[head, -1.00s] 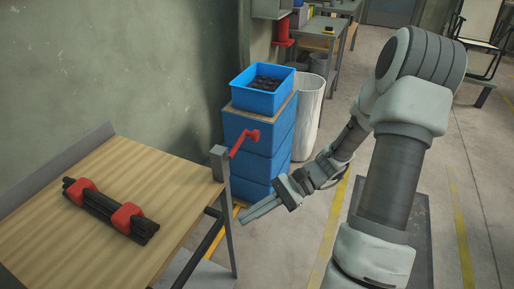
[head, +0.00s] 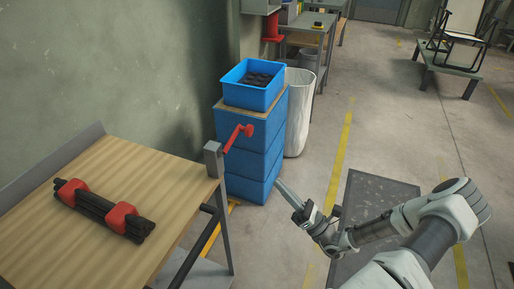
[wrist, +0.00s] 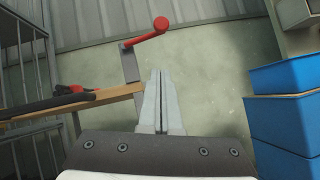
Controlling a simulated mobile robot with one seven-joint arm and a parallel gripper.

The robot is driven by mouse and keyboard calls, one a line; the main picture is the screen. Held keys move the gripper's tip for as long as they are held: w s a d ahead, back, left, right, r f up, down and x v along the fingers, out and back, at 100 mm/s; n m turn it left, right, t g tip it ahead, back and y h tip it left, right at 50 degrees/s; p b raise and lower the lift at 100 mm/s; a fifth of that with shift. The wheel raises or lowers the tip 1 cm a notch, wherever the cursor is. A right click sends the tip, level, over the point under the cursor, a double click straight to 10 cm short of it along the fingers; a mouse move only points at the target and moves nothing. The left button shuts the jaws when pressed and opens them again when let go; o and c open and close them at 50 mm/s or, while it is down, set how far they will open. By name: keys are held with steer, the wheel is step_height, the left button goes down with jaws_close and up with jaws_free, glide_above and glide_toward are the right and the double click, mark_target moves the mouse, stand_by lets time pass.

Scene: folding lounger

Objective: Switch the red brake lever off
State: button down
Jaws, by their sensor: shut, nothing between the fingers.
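The red brake lever (head: 236,136) sits on top of a grey post at the right corner of the wooden-topped workbench (head: 150,175). It slants up and to the right, ending in a round red knob. In the wrist view the lever (wrist: 149,37) shows above my fingertips, with its knob at the upper right. My gripper (head: 279,182) is shut and empty. In the head view it is to the right of and lower than the lever, apart from it.
Blue crates (head: 255,150) are stacked just behind the lever, with an open blue bin (head: 250,92) of dark parts on top. A black bundle with red clamps (head: 104,210) lies on the bench.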

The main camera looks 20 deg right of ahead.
steer(key=shift+w+a, duration=0.1)
steer(key=d+r+b+x, duration=0.1)
steer(key=r+b+x, duration=0.1)
steer(key=x, duration=1)
steer(key=shift+d+r, duration=0.15)
steer(key=shift+r, duration=0.15)
steer(key=shift+r, duration=0.1)
steer(key=shift+r+n+g+y+p, duration=0.15)
steer(key=shift+n+g+y+p, duration=0.25)
steer(key=shift+n+y, duration=0.2)
